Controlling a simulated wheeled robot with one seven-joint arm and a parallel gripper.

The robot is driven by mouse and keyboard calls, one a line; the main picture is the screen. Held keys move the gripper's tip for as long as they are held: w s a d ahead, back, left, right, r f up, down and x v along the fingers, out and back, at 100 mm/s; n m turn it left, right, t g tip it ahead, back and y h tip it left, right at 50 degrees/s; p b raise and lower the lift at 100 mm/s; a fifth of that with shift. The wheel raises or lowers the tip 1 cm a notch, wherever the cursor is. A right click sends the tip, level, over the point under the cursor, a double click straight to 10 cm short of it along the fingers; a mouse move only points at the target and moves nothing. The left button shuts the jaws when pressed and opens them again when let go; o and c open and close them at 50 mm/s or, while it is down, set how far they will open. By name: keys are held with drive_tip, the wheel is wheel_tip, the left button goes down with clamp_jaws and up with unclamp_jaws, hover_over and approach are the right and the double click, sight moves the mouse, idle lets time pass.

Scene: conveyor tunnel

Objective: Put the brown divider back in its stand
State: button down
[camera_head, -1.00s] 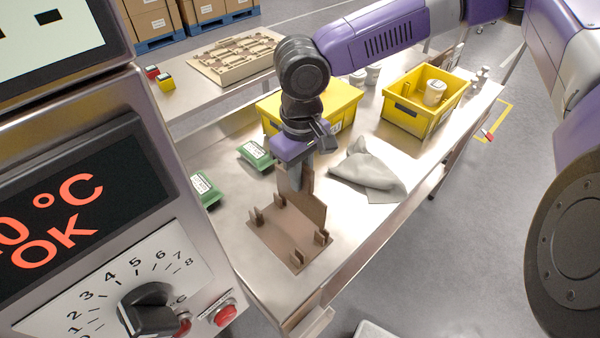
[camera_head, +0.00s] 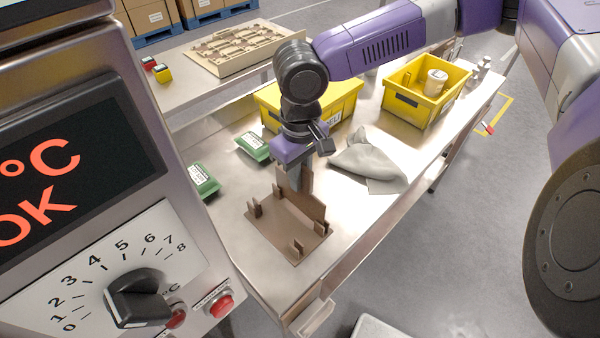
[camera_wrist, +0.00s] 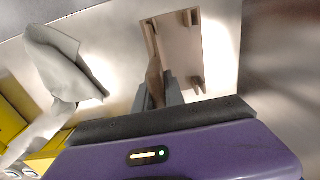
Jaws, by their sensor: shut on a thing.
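The brown divider (camera_head: 308,203) is an upright flat panel below my gripper. My gripper (camera_head: 296,178) is shut on its upper part, and the fingers also show in the wrist view (camera_wrist: 160,90), with the divider (camera_wrist: 154,77) seen edge-on between them. The stand (camera_head: 287,236) is a brown base plate with short upright posts, lying on the metal table. The divider is over the stand's far right side, close to the plate. I cannot tell whether its lower edge touches the plate or sits between posts. The stand (camera_wrist: 182,50) also shows in the wrist view.
A grey cloth (camera_head: 368,160) lies right of the stand. Two green-and-white packs (camera_head: 203,181) lie to the left. A yellow box (camera_head: 340,103) and an open yellow bin (camera_head: 428,95) are behind. A control panel (camera_head: 110,260) stands close at the left front.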

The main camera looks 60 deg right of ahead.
drive_tip(key=shift+f+b, duration=0.4)
drive_tip(key=shift+f, duration=0.5)
drive_tip(key=c, duration=1.3)
unclamp_jaws()
drive_tip(key=shift+r, duration=0.1)
drive_tip(key=shift+r, duration=3.8)
